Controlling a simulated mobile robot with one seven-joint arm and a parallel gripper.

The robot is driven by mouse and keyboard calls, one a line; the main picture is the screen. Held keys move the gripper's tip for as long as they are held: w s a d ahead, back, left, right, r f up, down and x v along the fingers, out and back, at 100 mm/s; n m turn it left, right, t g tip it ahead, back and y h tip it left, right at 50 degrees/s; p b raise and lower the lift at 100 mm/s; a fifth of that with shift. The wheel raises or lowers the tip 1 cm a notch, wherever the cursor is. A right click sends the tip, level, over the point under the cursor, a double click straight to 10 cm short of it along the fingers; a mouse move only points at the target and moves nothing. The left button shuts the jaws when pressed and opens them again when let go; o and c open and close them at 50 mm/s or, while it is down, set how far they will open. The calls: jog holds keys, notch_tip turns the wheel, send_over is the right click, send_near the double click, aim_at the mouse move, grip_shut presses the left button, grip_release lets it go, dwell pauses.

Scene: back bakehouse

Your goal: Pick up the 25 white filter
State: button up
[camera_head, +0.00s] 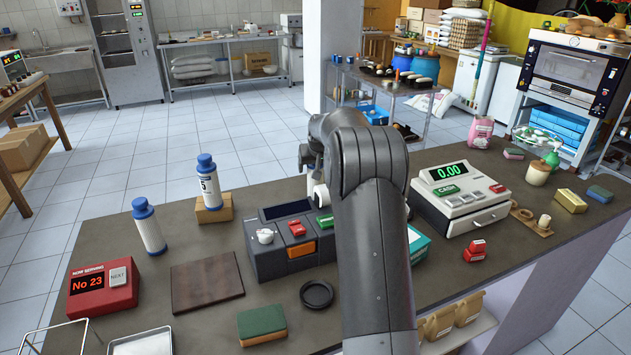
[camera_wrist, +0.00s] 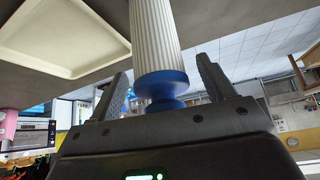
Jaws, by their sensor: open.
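In the wrist view, my gripper (camera_wrist: 160,76) is open, with one finger on each side of a white pleated filter (camera_wrist: 156,35) with a blue end (camera_wrist: 161,90). No clear contact shows, and no number can be read on it. In the head view, my arm hides the gripper, so I cannot tell which filter this is there. A white pleated filter with a blue cap (camera_head: 150,229) stands at the left of the counter. Another white one with a blue cap (camera_head: 207,184) stands on a small cardboard-coloured block (camera_head: 214,210); its label shows a 5.
The dark counter (camera_head: 240,275) also holds a red number display (camera_head: 103,290), a brown board (camera_head: 206,283), a grey console (camera_head: 289,255), a black ring (camera_head: 316,295) and a cash register (camera_head: 460,203). A pale tray (camera_wrist: 62,38) lies close to the filter in the wrist view.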

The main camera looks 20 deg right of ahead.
jog(key=shift+w+f, duration=0.1)
jog(key=shift+f, duration=0.05)
jog(key=shift+c, duration=0.4)
jog(key=c, duration=1.5)
jog(key=shift+c, duration=0.2)
